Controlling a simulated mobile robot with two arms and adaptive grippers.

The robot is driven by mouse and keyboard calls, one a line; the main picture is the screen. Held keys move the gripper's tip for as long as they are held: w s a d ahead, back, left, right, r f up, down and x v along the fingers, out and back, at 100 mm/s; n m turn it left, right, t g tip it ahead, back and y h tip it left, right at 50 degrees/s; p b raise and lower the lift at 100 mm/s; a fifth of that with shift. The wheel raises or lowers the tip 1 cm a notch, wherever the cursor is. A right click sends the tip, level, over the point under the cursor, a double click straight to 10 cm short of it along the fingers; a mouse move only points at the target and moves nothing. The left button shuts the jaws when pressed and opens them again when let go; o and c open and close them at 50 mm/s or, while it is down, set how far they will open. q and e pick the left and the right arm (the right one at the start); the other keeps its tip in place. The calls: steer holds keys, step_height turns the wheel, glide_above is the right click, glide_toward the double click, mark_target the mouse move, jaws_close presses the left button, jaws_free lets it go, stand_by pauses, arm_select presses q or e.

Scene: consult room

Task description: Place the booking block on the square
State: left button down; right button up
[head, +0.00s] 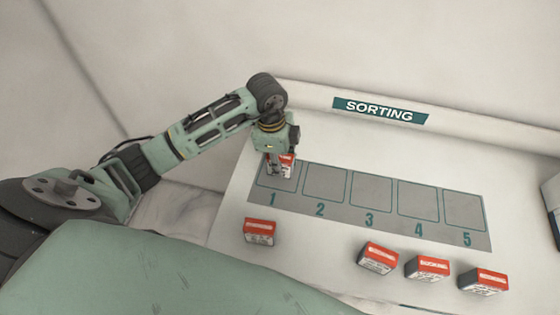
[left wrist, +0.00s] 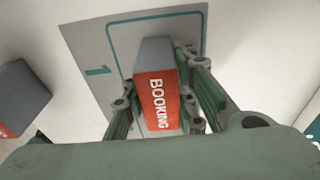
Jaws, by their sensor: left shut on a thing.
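My left gripper (head: 279,166) is shut on a booking block (head: 287,160) over square 1 (head: 268,183) of the grey numbered strip. In the left wrist view the block (left wrist: 155,95) shows its red face lettered BOOKING and sits between the two fingers. The outline of square 1 (left wrist: 112,40) and its number lie behind it. I cannot tell whether the block touches the square. My right gripper is not in view.
Squares 2 to 5 on the strip (head: 345,217) are empty. A red and white block (head: 259,232) stands below square 1. Several similar blocks (head: 427,268) stand along the front right. A SORTING sign (head: 380,110) is at the back. A grey object (head: 553,200) is at the right edge.

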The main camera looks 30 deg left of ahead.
arm_select(q)
steer(key=c, duration=1.4)
jaws_free()
steer(key=shift+r, duration=0.25)
steer(key=shift+w+r, duration=0.1)
steer(key=shift+r, duration=0.2)
steer(key=r+b, duration=0.1)
steer(key=r, duration=0.2)
steer(key=a+r, duration=0.1)
steer(key=r, duration=0.3)
steer(key=r+b, duration=0.1)
steer(key=r, duration=0.3)
steer(key=shift+s+a+b, duration=0.2)
steer(key=shift+s+b, duration=0.05)
steer(key=shift+b, duration=0.05)
